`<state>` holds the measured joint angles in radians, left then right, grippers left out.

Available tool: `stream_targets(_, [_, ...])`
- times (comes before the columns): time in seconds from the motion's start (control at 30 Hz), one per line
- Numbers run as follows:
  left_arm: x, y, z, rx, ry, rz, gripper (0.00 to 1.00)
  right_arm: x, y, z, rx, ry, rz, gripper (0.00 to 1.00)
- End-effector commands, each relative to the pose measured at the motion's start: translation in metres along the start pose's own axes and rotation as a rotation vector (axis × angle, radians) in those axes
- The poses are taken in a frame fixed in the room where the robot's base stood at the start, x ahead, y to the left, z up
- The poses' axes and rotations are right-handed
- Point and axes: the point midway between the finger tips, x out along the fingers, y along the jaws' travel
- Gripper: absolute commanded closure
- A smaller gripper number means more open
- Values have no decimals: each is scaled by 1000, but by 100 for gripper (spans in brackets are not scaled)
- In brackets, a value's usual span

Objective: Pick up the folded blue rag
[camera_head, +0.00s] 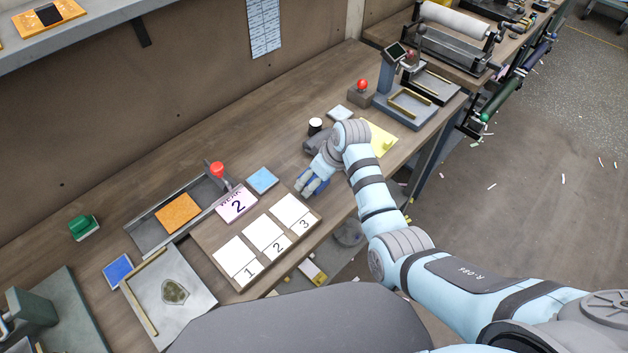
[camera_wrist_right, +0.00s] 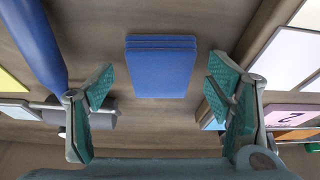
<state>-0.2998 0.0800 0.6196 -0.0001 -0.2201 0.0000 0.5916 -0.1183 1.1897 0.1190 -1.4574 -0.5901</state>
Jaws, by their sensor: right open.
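There is a gap on each side of the rag. In the head view my right gripper (camera_head: 309,180) is low over the bench, and a strip of the blue rag (camera_head: 319,187) shows beside it, the rest hidden by the gripper. My left gripper is not in view.
A board with numbered white cards (camera_head: 265,235) lies just left of the gripper. A light blue pad (camera_head: 262,180), a red-knobbed holder (camera_head: 217,169) and a yellow sheet (camera_head: 379,140) are nearby.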

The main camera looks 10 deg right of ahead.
Motion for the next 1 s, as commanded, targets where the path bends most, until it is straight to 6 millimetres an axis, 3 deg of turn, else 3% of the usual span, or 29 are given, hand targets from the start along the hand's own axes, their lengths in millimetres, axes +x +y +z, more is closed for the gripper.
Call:
stream_targets(0.1, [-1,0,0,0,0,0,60,-2,0,-1,0,1,0,27])
stream_targets(0.4, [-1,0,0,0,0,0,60,-2,0,-1,0,0,0,74])
stream_targets(0.77, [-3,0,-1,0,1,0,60,-8,0,-4,0,1,1,74])
stream_targets(0.87, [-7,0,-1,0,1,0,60,-21,0,-9,-1,3,1,74])
stream_targets(1.0, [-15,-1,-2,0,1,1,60,-57,1,-24,-1,5,3,74])
